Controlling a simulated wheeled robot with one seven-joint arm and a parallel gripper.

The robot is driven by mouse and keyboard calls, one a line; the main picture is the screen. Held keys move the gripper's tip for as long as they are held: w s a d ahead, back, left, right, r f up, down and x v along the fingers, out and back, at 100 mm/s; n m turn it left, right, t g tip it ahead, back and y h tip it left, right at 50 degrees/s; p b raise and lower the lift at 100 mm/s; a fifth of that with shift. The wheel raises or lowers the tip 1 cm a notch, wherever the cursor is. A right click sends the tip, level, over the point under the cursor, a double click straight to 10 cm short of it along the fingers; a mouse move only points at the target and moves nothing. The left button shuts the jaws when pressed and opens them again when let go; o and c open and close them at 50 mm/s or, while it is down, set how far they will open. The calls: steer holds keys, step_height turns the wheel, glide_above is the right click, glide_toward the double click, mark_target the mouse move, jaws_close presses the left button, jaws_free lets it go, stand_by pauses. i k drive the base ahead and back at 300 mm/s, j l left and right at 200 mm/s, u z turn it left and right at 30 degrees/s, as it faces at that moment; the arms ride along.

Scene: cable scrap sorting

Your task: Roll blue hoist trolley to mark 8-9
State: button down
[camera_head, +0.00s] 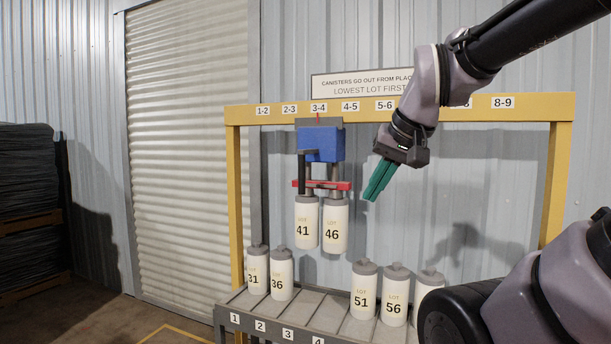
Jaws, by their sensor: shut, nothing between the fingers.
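The blue hoist trolley (320,144) hangs from the yellow overhead beam (240,114), under the mark 3-4 (319,108). A red bar (340,185) below it carries two white canisters, lot 41 (306,222) and lot 46 (335,226), held above the rack. The mark 8-9 (503,102) is near the right end of the beam. My gripper (371,194), with green fingers, is shut and empty. In the picture it is right of the trolley and the red bar, apart from both. My arm covers part of the beam and some marks between 5-6 and 8-9.
A grey rack (260,316) with numbered slots stands below, holding canisters 31 (257,271), 36 (281,276), 51 (363,292) and 56 (395,298). Another canister (430,284) is partly hidden by my body. A sign (350,84) is above the beam. Dark stacked material (27,180) is at left.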

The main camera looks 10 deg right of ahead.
mark_target(320, 139)
steer(key=i+j, duration=0.35)
steer(key=j, duration=0.15)
steer(key=i+j, duration=0.3)
steer(key=j, duration=0.2)
